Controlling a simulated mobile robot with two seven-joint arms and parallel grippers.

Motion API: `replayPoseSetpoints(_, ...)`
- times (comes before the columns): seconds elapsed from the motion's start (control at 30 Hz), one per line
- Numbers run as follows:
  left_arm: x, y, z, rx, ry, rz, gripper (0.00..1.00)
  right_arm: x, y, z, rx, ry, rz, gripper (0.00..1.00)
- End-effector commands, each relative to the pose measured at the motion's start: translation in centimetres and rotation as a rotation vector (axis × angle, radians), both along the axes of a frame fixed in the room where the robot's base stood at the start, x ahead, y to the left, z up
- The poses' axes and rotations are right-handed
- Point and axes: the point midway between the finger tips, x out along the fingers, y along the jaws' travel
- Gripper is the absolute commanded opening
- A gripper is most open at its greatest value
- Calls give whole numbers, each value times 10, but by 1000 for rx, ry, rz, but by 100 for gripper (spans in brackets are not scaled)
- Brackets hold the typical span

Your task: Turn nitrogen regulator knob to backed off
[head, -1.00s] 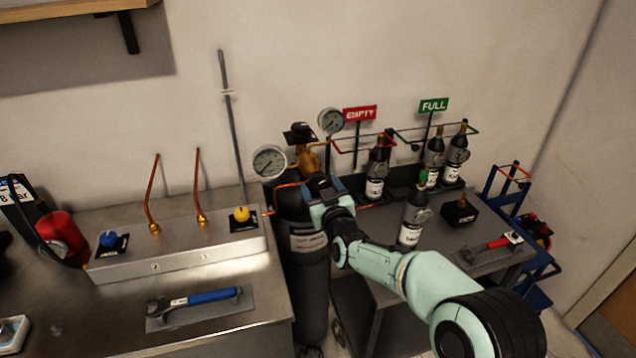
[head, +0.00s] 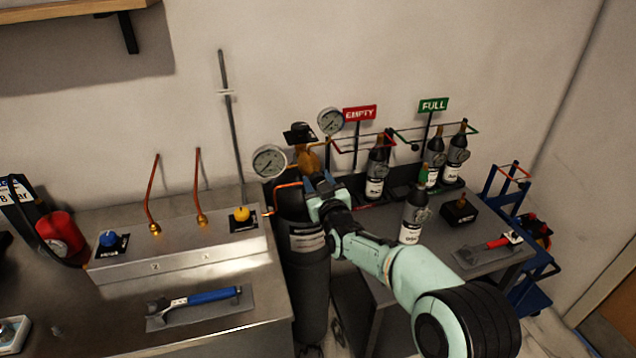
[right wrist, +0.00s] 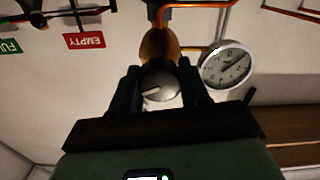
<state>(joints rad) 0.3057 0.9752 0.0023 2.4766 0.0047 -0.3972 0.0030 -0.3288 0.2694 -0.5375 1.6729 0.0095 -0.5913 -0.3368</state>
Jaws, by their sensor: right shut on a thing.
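The nitrogen regulator's brass body (head: 308,160) sits on top of a tall dark cylinder (head: 308,280) between the two benches. Two round gauges stand by it, a left one (head: 269,161) and an upper right one (head: 331,121). My right gripper (head: 318,182) is at the front of the regulator and hides its knob in the head view. In the right wrist view, the round grey knob (right wrist: 160,84), with a pale pointer mark, lies between the fingers of my right gripper (right wrist: 160,74), which is shut on it. My left gripper is not in view.
A steel panel with a blue knob (head: 108,239) and a yellow knob (head: 241,214) stands on the left bench. A blue-handled tool (head: 205,297) lies before it. Small bottles and a red EMPTY sign (head: 360,113) are at the right. An orange tube (head: 288,185) runs close to my gripper.

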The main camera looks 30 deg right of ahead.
Motion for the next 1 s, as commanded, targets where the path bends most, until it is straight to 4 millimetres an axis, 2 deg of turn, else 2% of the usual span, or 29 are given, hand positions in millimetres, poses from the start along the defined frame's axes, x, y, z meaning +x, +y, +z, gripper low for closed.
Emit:
replayPoseSetpoints(0.37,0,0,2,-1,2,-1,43,0,0,-2,-152,41,0,15)
replayPoseSetpoints(1.0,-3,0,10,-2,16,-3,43,-1,-1,-2,-726,183,0,15)
